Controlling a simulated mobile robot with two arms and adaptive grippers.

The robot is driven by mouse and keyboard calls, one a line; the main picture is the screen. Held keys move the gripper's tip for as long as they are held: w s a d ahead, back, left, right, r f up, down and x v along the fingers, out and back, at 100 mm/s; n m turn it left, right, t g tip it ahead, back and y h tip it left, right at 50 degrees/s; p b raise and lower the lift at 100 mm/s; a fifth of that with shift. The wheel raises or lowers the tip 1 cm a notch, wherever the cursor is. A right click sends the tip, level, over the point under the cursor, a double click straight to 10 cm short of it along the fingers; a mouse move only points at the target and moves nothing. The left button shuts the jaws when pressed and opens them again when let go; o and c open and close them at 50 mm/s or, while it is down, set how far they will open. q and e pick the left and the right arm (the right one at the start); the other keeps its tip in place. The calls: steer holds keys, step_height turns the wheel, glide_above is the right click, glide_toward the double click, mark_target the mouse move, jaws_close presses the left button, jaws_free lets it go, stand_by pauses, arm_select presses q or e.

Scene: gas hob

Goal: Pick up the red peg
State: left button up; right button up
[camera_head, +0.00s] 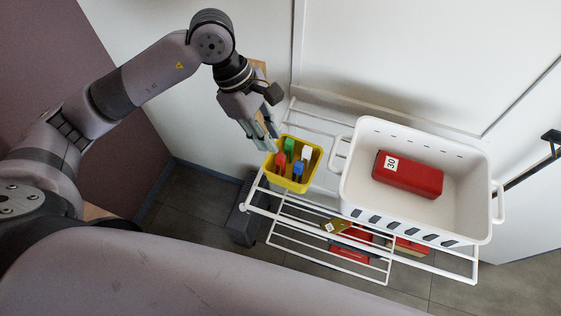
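A small yellow bin (312,164) stands on the left end of the white wire rack. My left gripper (269,142) points down at the bin's back left edge, close to the red peg. Its fingers look apart, with nothing visibly held. Their tips partly overlap the bin's rim, so contact is unclear. My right gripper is out of view.
A large white basket (467,170) with a red box (408,175) labelled 30 stands right of the bin on the white wire rack (428,266). More boxes lie on the lower shelf. A pale wall is close behind; a dark handle (551,137) is at far right.

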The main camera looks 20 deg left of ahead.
mark_target(280, 160)
arm_select(q)
steer(key=x, duration=0.3)
steer(key=shift+s+d+f+p, duration=0.1)
steer(key=shift+f+p, duration=0.05)
steer(key=shift+p, duration=0.25)
steer(key=shift+d+f+p, duration=0.15)
steer(key=shift+f+p, duration=0.25)
steer(key=p+x, duration=0.2)
steer(key=x, duration=0.1)
steer(key=shift+s+f, duration=0.1)
steer(key=shift+f, duration=0.7)
steer(key=shift+c, duration=0.6)
jaws_close()
